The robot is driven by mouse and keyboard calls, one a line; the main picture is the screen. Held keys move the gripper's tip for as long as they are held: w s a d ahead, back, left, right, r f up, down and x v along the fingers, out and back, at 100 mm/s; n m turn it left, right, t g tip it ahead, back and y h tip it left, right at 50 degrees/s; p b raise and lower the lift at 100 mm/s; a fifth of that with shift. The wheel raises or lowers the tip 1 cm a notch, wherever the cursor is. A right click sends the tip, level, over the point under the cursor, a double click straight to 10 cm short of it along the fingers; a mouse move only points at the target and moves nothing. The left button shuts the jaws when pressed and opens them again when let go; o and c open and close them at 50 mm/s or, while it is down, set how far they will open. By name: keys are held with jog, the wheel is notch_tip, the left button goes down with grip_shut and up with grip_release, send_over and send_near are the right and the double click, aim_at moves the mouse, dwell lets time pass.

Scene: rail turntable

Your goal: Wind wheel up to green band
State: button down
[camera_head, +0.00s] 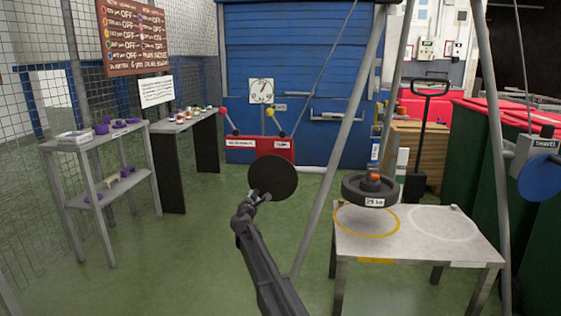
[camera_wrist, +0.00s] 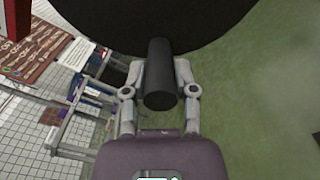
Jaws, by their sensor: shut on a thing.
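The dark round wheel (camera_head: 272,177) stands in front of a red box with lever arms. In the wrist view the wheel (camera_wrist: 160,22) fills the top, and its black cylindrical handle (camera_wrist: 160,75) points toward me. My gripper (camera_head: 257,198) is at the wheel's lower left; in the wrist view my gripper (camera_wrist: 161,84) has a finger on each side of the handle, shut on it. A white dial (camera_head: 262,91) with a red needle is above the box; I cannot make out a green band. A dark 25 kg weight (camera_head: 370,191) appears to hang just above the yellow ring (camera_head: 341,224).
A metal table (camera_head: 420,249) with yellow and white rings stands right, beneath slanting frame legs (camera_head: 338,140). Shelves (camera_head: 110,180) stand left. Green floor (camera_head: 200,260) is open between.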

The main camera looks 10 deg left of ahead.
jog(key=shift+w+a+r+m+p, duration=0.1)
jog(key=shift+a+r+m+p, duration=0.35)
jog(key=shift+a+r+m, duration=0.35)
jog(key=shift+f, duration=0.1)
jog(key=shift+m, duration=0.3)
jog(key=shift+c, duration=1)
grip_release()
jog(key=shift+d, duration=0.15)
jog(key=shift+s, duration=0.2)
jog(key=shift+s, duration=0.1)
jog(key=s, duration=0.7)
jog(key=shift+s, duration=0.35)
